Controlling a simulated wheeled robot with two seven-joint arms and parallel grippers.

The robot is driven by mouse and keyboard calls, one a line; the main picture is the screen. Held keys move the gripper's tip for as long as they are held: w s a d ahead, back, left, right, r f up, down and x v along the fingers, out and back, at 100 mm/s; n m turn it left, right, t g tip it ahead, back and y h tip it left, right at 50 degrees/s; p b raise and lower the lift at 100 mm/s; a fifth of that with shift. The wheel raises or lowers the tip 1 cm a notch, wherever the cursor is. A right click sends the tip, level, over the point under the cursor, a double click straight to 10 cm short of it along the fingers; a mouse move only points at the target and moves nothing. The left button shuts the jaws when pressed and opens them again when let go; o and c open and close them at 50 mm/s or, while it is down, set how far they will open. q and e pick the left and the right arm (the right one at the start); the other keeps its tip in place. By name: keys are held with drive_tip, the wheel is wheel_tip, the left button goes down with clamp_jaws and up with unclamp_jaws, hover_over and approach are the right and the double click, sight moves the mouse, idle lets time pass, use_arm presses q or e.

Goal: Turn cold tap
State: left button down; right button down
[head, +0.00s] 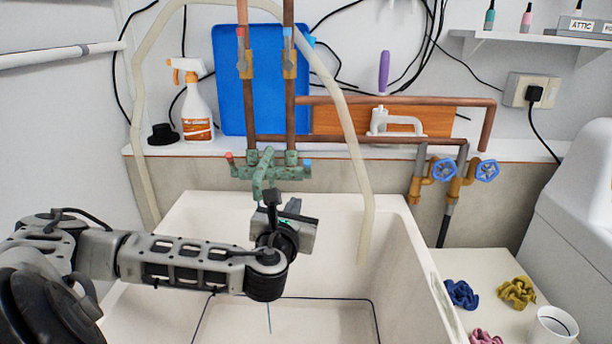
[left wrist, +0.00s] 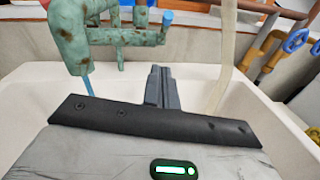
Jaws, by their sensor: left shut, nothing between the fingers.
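A green, weathered tap (head: 262,172) is fixed to the wall above the sink (head: 400,215). Its red-ended handle (head: 229,158) is on the left and its blue-ended cold handle (head: 307,162) on the right. In the left wrist view the tap (left wrist: 75,38) is at upper left, with the blue end (left wrist: 167,18) beyond my fingers. My left gripper (head: 293,206) is over the sink, below and in front of the cold handle, shut and empty. Its fingers (left wrist: 160,86) appear apart from the handle. A thin blue streak (left wrist: 87,86) hangs below the spout. My right gripper is out of view.
A pale hose (head: 352,150) arches over the tap and hangs into the sink right of my gripper. Copper pipes (head: 290,100) rise behind the tap. Blue valve wheels (head: 443,169) are on the right. A spray bottle (head: 196,110) stands on the back ledge.

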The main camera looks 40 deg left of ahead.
sight(307, 170)
use_arm(q)
drive_tip(key=w+a, duration=0.1)
drive_tip(key=w, duration=0.1)
drive_tip(key=w+a+r, duration=0.1)
drive_tip(key=w, duration=0.1)
drive_tip(key=w+a+p, duration=0.1)
drive_tip(key=w, duration=0.1)
drive_tip(key=shift+w+a+r, duration=0.25)
drive_tip(key=shift+a+r, duration=0.05)
drive_tip(key=shift+a, duration=0.1)
drive_tip(key=shift+w+a+r, duration=0.2)
drive_tip(key=shift+w+r, duration=0.15)
drive_tip(key=shift+w, duration=0.1)
drive_tip(key=shift+r, duration=0.1)
